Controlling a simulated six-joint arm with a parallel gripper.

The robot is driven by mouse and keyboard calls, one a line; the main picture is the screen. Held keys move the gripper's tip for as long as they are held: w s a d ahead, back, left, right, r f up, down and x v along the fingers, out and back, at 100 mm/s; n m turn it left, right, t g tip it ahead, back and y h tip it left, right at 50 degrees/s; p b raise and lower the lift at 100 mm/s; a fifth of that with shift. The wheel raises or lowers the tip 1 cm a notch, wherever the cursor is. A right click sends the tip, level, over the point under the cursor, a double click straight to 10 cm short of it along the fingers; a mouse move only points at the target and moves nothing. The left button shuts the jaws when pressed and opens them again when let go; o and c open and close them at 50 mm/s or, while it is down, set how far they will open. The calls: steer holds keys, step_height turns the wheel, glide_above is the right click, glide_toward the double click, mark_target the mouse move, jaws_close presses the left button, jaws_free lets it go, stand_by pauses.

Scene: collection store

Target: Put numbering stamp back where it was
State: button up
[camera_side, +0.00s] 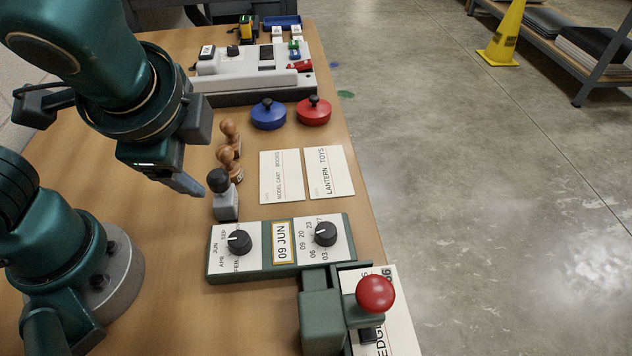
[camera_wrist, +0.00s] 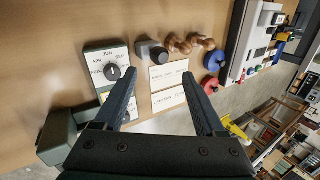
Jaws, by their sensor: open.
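The likely numbering stamp is a grey block with a dark round knob (camera_side: 224,199), standing upright on the table at the front of a row with wooden-handled stamps. It also shows in the wrist view (camera_wrist: 153,53), beyond my fingertips and near the left finger. My gripper (camera_side: 190,187) is left of its knob in the side view. In the wrist view my gripper (camera_wrist: 158,78) has its two fingers wide apart with nothing between them. I see no contact with the stamp.
Two wooden-handled stamps (camera_side: 229,140) stand behind the grey one. Two cards (camera_side: 282,177) lie to its right. A dial panel reading 09 JUN (camera_side: 267,261) and a red-knobbed press (camera_side: 321,321) are in front. Blue (camera_side: 268,117) and red (camera_side: 313,113) round tins stand behind the cards.

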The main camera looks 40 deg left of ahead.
steer(key=shift+s+a+r+n+t+h, duration=0.3)
steer(key=shift+a+n+h, duration=0.5)
steer(key=shift+n, duration=0.95)
steer(key=shift+s+a+r+n+t+h, duration=0.25)
steer(key=shift+a+n+h, duration=0.3)
steer(key=shift+a+n, duration=0.85)
steer(key=shift+s+a+r+n+t+h, duration=0.3)
steer(key=shift+a+n+h, duration=0.3)
steer(key=shift+n, duration=1.45)
steer(key=shift+w+d, duration=0.1)
